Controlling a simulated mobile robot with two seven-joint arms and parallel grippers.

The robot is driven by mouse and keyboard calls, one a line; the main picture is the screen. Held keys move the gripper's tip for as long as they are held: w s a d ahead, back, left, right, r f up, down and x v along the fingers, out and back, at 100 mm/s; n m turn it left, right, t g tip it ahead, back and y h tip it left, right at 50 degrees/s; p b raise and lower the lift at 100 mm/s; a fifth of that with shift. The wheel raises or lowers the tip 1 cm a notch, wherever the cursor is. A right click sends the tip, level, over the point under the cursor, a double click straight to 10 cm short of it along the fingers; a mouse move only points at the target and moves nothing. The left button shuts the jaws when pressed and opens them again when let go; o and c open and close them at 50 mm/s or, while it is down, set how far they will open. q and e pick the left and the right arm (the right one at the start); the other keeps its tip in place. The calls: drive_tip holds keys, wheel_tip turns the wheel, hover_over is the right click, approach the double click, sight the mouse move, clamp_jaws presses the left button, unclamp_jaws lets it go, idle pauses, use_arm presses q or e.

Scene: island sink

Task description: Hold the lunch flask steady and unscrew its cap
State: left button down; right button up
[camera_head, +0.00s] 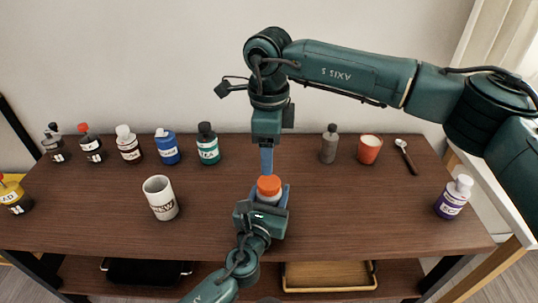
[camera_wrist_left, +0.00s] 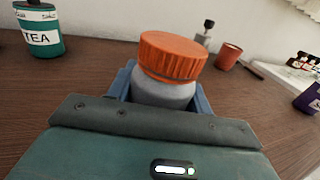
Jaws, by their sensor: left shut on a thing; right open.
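The lunch flask (camera_wrist_left: 165,95) has a pale grey body and a ribbed orange cap (camera_head: 268,185). The cap shows large in the left wrist view (camera_wrist_left: 173,55) and sits on top of the flask. The flask stands upright near the front middle of the table. My left gripper (camera_head: 268,195) is shut around the flask's body, its blue fingers on either side below the cap. My right gripper (camera_head: 267,160) points down from above, just behind the cap in the head view.
A white mug (camera_head: 160,198) stands left of the flask on the brown table (camera_head: 330,215). Several labelled bottles line the back left, including a green tea bottle (camera_head: 208,145).

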sight(269, 181)
drive_tip(key=m, duration=0.6)
drive_tip(key=shift+m, duration=0.4)
drive_tip(key=m, duration=1.2)
drive_tip(key=shift+m, duration=0.3)
drive_tip(key=m, duration=0.6)
drive_tip(key=shift+m, duration=0.3)
drive_tip(key=shift+f, duration=4)
